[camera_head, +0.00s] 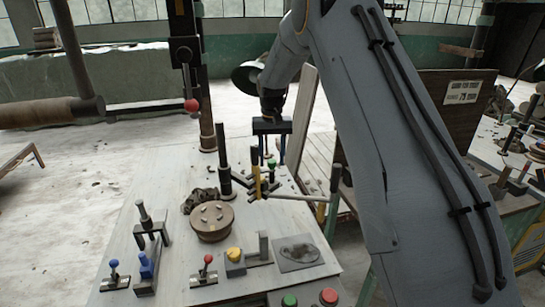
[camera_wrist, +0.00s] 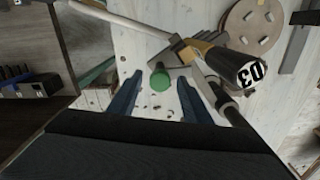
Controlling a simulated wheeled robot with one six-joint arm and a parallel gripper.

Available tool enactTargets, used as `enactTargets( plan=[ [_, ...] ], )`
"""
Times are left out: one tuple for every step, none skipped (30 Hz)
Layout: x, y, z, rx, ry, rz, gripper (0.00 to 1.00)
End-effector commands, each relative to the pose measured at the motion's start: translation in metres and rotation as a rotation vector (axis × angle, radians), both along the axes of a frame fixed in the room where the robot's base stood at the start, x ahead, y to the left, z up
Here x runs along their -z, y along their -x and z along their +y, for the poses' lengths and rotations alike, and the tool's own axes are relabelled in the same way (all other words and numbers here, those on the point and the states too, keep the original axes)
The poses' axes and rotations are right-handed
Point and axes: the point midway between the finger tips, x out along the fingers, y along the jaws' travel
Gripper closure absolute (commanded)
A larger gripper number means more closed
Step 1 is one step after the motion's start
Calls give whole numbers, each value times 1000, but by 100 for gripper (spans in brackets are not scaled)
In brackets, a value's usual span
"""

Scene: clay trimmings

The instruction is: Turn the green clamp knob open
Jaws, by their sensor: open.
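The green clamp knob (camera_head: 271,163) sits at the far right part of the white worktable (camera_head: 165,190). In the wrist view the green knob (camera_wrist: 159,80) shows as a short round cylinder. My gripper (camera_head: 272,159) is above it, pointing down, with its fingers apart. In the wrist view my gripper (camera_wrist: 158,82) shows two blue fingers, one on each side of the knob, with gaps between. I cannot tell whether the fingertips are level with the knob or still above it. The knob's lower part is hidden.
A black-tipped handle marked 03 (camera_wrist: 238,68) lies close to the right finger. A dark post (camera_head: 224,160) and a round wooden disc (camera_head: 212,222) stand to the left. Blue, red and yellow knobs are at the front. A red ball (camera_head: 191,105) hangs at upper left.

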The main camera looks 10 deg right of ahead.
Motion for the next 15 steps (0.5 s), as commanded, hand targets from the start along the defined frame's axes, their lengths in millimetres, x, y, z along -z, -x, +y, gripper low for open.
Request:
enactTargets(
  plan=[
    [0, 0, 0, 0, 0, 0, 56],
    [0, 0, 0, 0, 0, 0, 56],
    [0, 0, 0, 0, 0, 0, 56],
    [0, 0, 0, 0, 0, 0, 57],
    [0, 0, 0, 0, 0, 0, 62],
    [0, 0, 0, 0, 0, 0, 69],
    [0, 0, 0, 0, 0, 0, 74],
    [0, 0, 0, 0, 0, 0, 79],
    [0, 0, 0, 0, 0, 0, 86],
    [0, 0, 0, 0, 0, 0, 91],
    [0, 0, 0, 0, 0, 0, 96],
    [0, 0, 0, 0, 0, 0, 97],
    [0, 0, 0, 0, 0, 0, 97],
    [0, 0, 0, 1, 0, 0, 97],
    [0, 0, 0, 3, 0, 0, 97]
  ],
)
